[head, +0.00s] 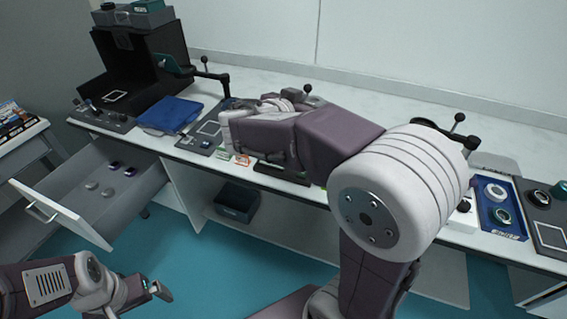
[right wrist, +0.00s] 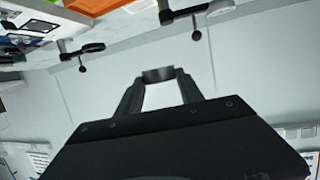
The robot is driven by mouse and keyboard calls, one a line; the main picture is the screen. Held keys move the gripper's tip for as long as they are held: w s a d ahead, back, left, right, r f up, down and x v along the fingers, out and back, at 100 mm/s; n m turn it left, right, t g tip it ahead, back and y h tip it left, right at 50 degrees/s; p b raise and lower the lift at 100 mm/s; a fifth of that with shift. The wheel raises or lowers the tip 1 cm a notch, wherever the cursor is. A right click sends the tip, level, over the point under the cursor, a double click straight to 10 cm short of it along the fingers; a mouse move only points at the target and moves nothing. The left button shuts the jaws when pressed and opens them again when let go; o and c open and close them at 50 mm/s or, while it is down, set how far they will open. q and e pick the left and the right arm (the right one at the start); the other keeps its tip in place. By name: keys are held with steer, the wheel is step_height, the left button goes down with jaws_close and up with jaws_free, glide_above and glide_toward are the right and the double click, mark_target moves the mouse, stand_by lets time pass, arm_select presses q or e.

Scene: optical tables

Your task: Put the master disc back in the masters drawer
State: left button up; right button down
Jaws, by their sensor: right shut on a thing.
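My right gripper (right wrist: 158,76) is shut on a small dark grey disc-like piece (right wrist: 158,74), seen edge-on at its fingertips and taken as the master disc. In the head view my right arm reaches over the bench and largely hides this gripper; the disc cannot be made out there. The open masters drawer (head: 68,212) is at the left, below the bench top, with several small grey and dark discs (head: 92,185) inside. My left gripper (head: 158,289) is low at the left, in front of the drawer and apart from it; its jaw gap is unclear.
A blue tray (head: 502,215) with round pieces lies at the right. A dark bin (head: 236,202) sits below. The open drawer juts out over the teal floor.

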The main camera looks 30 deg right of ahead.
step_height(320, 180, down, 12)
steer(key=b, duration=0.9)
steer(key=w+f, duration=0.2)
steer(key=w, duration=0.1)
steer(key=w+f, duration=0.2)
steer(key=w, duration=0.2)
steer(key=w+f, duration=0.2)
steer(key=w, duration=0.2)
steer(key=shift+a+f, duration=0.2)
steer(key=f+b, duration=0.1)
steer(key=f, duration=0.2)
steer(key=shift+w+b, duration=0.4)
arm_select(q)
step_height(320, 180, down, 14)
steer(key=shift+f, duration=0.25)
arm_select(e)
steer(key=shift+f, duration=0.45)
